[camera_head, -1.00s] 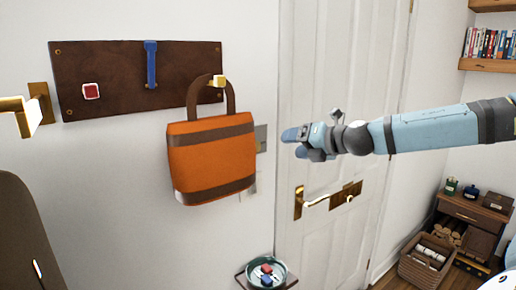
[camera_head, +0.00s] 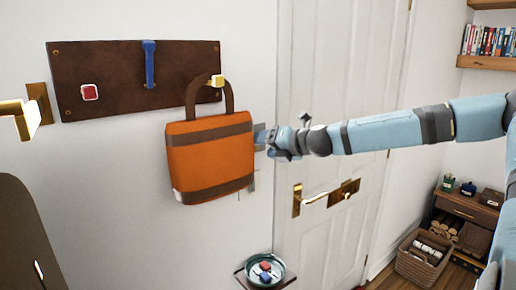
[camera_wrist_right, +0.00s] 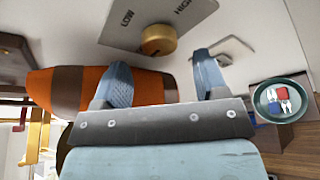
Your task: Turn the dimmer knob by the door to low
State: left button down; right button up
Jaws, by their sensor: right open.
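The dimmer knob (camera_wrist_right: 158,40) is a round brass knob on a grey wall plate (camera_wrist_right: 185,15) marked LOW and HIGH in the right wrist view. In the head view, the orange bag and my right gripper hide most of the plate, and the knob is not visible. My right gripper (camera_head: 268,140) is at the bag's right edge in front of the plate. In the right wrist view, its two blue fingers (camera_wrist_right: 160,84) are apart and empty, with the knob beyond the gap between them. The door (camera_head: 335,100) is white with a brass handle. My left gripper is not in view.
The orange bag (camera_head: 211,160) hangs from a brown rack (camera_head: 120,97), close beside my right gripper; it also shows in the wrist view (camera_wrist_right: 55,90). A round dish (camera_head: 281,272) with small coloured items sits below. A basket (camera_head: 424,256) stands at the right.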

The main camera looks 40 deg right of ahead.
aim_at(258, 147)
jog(key=shift+b+x, duration=0.45)
jog(key=shift+x, duration=1.3)
jog(key=c, duration=0.9)
jog(key=shift+c, duration=0.2)
